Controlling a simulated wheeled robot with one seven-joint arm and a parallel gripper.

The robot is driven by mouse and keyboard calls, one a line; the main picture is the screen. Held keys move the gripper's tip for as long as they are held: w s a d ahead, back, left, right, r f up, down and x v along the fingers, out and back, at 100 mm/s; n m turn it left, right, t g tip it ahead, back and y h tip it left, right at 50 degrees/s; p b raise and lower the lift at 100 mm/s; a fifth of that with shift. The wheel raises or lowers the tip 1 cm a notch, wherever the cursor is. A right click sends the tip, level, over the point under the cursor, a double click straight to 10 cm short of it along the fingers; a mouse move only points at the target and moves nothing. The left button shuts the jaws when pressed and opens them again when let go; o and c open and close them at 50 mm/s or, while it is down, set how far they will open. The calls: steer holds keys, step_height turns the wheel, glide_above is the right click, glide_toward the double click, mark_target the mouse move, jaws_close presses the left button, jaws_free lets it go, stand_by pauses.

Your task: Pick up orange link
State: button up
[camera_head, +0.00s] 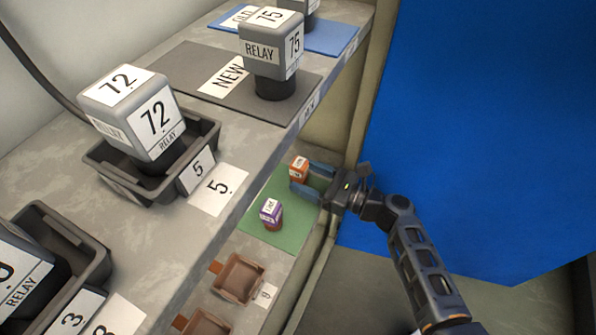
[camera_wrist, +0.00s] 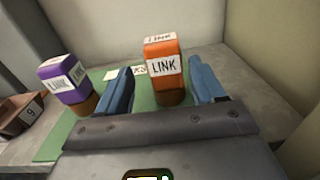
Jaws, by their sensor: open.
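The orange link (camera_head: 299,168) is a small upright block with white LINK labels, standing on a green mat (camera_head: 289,239) on the lower shelf. In the wrist view the orange link (camera_wrist: 163,68) stands upright on its brown base, between my blue fingers and toward their tips. My gripper (camera_head: 312,183) is open around it, with one finger on each side. In the wrist view my gripper (camera_wrist: 165,85) shows a gap on both sides of the link, so the fingers look apart from it.
A purple link (camera_head: 271,212) stands on the same mat, left of my left finger in the wrist view (camera_wrist: 65,80). A brown tray (camera_head: 238,278) sits nearer on the lower shelf. The upper shelf holds grey relays, such as relay 75 (camera_head: 271,50), and dark trays.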

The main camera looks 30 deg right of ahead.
mark_target(292, 166)
steer(key=x, duration=0.4)
steer(key=shift+w+d+r, duration=0.1)
steer(key=shift+w+r, duration=0.2)
steer(key=shift+w, duration=0.2)
steer(key=shift+c, duration=0.3)
steer(key=c, duration=1.1)
steer(key=shift+r, duration=0.1)
